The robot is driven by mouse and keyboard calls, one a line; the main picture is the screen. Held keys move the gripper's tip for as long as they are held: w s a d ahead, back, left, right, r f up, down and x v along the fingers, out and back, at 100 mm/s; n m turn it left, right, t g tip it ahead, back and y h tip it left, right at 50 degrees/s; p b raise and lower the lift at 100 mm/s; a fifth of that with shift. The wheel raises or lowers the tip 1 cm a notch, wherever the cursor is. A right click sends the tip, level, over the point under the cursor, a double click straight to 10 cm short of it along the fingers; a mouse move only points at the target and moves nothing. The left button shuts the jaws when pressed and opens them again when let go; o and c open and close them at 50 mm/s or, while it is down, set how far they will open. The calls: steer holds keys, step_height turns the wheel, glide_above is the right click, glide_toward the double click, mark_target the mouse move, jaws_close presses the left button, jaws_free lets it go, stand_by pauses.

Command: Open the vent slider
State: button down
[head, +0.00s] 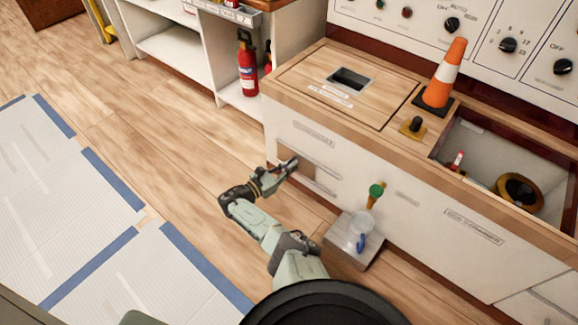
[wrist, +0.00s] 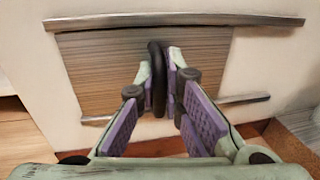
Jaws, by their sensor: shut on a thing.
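The vent slider is a wood-grained panel (wrist: 100,75) between two metal rails on the white cabinet front, with a dark upright handle (wrist: 157,80). My gripper (wrist: 162,70) is shut on this handle, its fingers on either side of it in the wrist view. In the head view my gripper (head: 290,164) is at the slider panel (head: 288,155) on the cabinet's left part. The arm hides part of the panel there. The upper rail (wrist: 180,20) runs past the panel to the right, where bare white front shows.
A grey block (head: 350,245) carrying a clear vessel and a green-knobbed tap (head: 376,190) stand right of my gripper. An orange cone (head: 445,72) stands on the counter beside an open bin (head: 470,135). A fire extinguisher (head: 247,65) is in the shelf behind.

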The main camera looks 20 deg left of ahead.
mark_target(319, 173)
steer(key=d+p, duration=0.2)
steer(key=s+d+p, duration=0.1)
steer(key=d+p, duration=0.2)
steer(key=s+d+p, duration=0.1)
steer(key=d+p, duration=0.1)
steer(key=shift+s+d+r, duration=0.2)
steer(key=shift+s+r, duration=0.05)
steer(key=shift+s+d+f+p, duration=0.2)
steer(key=shift+d+f+p, duration=0.05)
steer(key=shift+d+p, duration=0.25)
steer(key=c, duration=2)
jaws_free()
steer(key=shift+o, duration=0.2)
steer(key=shift+a, duration=0.15)
